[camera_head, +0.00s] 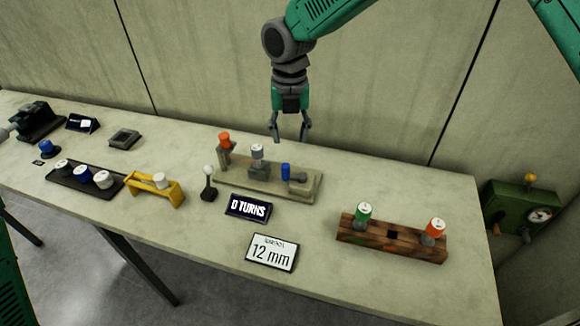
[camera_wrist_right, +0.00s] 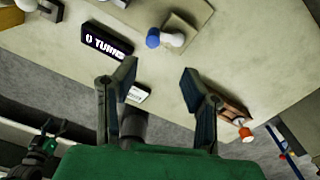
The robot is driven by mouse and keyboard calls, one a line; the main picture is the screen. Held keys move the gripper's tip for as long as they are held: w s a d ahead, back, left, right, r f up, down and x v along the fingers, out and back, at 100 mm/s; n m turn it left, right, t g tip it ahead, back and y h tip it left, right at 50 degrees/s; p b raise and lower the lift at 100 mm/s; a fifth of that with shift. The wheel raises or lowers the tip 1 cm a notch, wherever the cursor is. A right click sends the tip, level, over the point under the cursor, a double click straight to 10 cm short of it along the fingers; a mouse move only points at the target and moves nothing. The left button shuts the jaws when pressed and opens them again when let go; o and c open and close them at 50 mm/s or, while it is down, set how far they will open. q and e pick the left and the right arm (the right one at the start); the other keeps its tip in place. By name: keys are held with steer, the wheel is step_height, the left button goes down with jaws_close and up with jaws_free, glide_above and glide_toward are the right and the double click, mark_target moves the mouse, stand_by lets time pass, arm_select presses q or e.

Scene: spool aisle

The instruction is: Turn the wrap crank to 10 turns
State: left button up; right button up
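The likely wrap crank, a blue upright handle (camera_head: 286,172) beside a low grey round part, is on the right end of a beige base plate (camera_head: 231,182). The blue handle also shows in the right wrist view (camera_wrist_right: 153,39). A dark display (camera_head: 248,207) in front of it reads 0 TURNS; it shows in the wrist view too (camera_wrist_right: 106,43). My right gripper (camera_head: 290,138) is open and empty, above the back of the plate, apart from the crank. A small green and dark part at the wrist view's lower left may be my left gripper (camera_wrist_right: 46,140); its fingers are unclear.
A grey post (camera_head: 258,163) and orange-topped post (camera_head: 225,146) share the plate. A white-knobbed lever (camera_head: 209,184) stands left. A 12 mm sign (camera_head: 271,253) and wooden rack (camera_head: 390,240) with green and orange spools are nearer. A yellow stand (camera_head: 154,188) is farther left.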

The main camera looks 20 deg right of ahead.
mark_target(283, 167)
step_height(283, 167, down, 11)
steer(key=shift+a+r, duration=0.1)
steer(key=shift+a, duration=0.05)
steer(key=shift+w, duration=0.2)
steer(key=shift+a, duration=0.2)
steer(key=shift+s+a+r, duration=0.15)
steer(key=shift+s+a, duration=0.05)
steer(key=shift+a, duration=0.45)
jaws_close()
arm_select(q)
steer(key=shift+a, duration=0.8)
